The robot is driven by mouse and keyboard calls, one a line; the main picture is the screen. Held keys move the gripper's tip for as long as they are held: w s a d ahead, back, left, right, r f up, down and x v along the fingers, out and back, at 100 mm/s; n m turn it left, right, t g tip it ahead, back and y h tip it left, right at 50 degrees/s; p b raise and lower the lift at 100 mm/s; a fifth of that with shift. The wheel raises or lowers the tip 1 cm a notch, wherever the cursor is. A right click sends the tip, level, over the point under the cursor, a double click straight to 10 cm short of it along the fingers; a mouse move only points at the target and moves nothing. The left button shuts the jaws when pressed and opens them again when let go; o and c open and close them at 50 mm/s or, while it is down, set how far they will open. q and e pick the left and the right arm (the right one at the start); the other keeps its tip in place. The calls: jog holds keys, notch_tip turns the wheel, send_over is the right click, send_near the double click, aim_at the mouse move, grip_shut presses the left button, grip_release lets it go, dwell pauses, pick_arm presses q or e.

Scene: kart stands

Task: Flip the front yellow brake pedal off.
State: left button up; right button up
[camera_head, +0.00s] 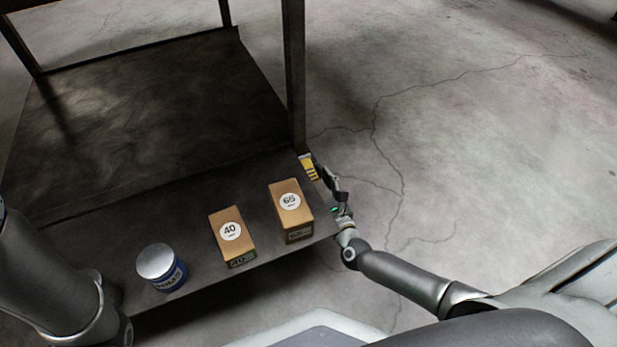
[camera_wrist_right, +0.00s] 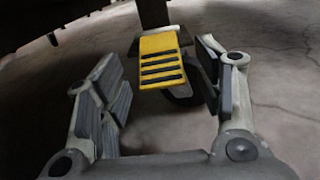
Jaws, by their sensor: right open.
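The yellow brake pedal (camera_head: 309,168) with dark stripes sits at the right front leg of the dark kart stand, low by the lower shelf's corner. In the right wrist view the pedal (camera_wrist_right: 161,62) is ahead, between and beyond the fingers, its striped face toward the camera. A dark caster wheel (camera_wrist_right: 186,97) shows partly behind and below it. My right gripper (camera_head: 330,182) is at the shelf's right edge, close to the pedal. In the right wrist view my right gripper (camera_wrist_right: 163,85) is open and empty. I cannot tell whether a finger touches the pedal. My left gripper is not seen.
On the lower shelf (camera_head: 90,245) stand a box marked 65 (camera_head: 290,212), a box marked 40 (camera_head: 232,238) and a blue can with a silver lid (camera_head: 163,268). The stand's post (camera_head: 294,80) rises behind the pedal. The concrete floor (camera_head: 480,130) to the right is clear.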

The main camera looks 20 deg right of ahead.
aim_at(308, 172)
jog(key=shift+w+b, duration=0.5)
jog(key=shift+w, duration=1.45)
